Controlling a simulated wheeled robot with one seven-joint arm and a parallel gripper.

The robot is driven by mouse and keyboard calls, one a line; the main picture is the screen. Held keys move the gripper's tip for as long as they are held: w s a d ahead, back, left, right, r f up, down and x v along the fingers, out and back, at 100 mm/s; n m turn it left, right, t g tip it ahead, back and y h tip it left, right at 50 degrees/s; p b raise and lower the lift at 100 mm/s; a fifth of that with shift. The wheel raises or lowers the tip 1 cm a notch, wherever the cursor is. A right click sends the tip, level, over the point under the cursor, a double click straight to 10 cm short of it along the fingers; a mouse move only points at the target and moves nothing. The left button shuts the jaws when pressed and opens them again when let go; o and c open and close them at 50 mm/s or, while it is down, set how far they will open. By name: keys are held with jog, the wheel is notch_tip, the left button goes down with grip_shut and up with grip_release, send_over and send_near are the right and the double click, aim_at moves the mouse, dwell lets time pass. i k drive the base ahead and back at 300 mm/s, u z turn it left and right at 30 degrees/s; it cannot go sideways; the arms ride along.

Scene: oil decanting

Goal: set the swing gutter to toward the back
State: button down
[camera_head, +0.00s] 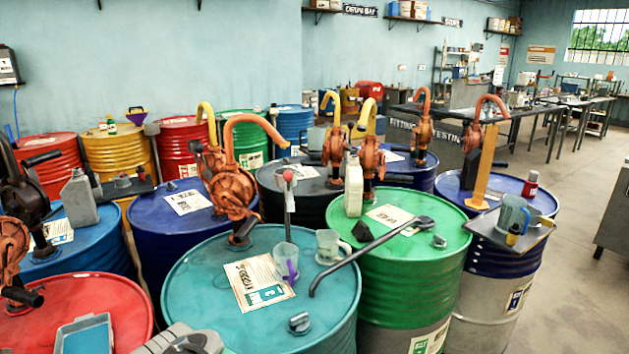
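I cannot tell for certain which part is the swing gutter. The likeliest is a long dark grey arm (367,257) whose broad rounded end lies over the green drum (440,255). It slants toward the front left, over the teal drum (190,285), and its near tip bends down. A narrow yellow-orange board (484,170) rises from the blue drum (520,202) at the right and appears upright; its role is unclear. I do not see my gripper's fingers in this view.
Rotary pumps with curved spouts, such as an orange one (232,187), stand on several drums. A clear cup (285,258), a grey mug (328,246) and a cream jug (353,186) stand near the dark arm. A tray (490,230) holds a blue jug (512,214). Bare floor lies at right.

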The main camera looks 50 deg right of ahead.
aim_at(286, 178)
jog(key=k, duration=1.05)
jog(key=z, duration=0.45)
jog(key=i, duration=0.75)
jog(key=z, duration=0.1)
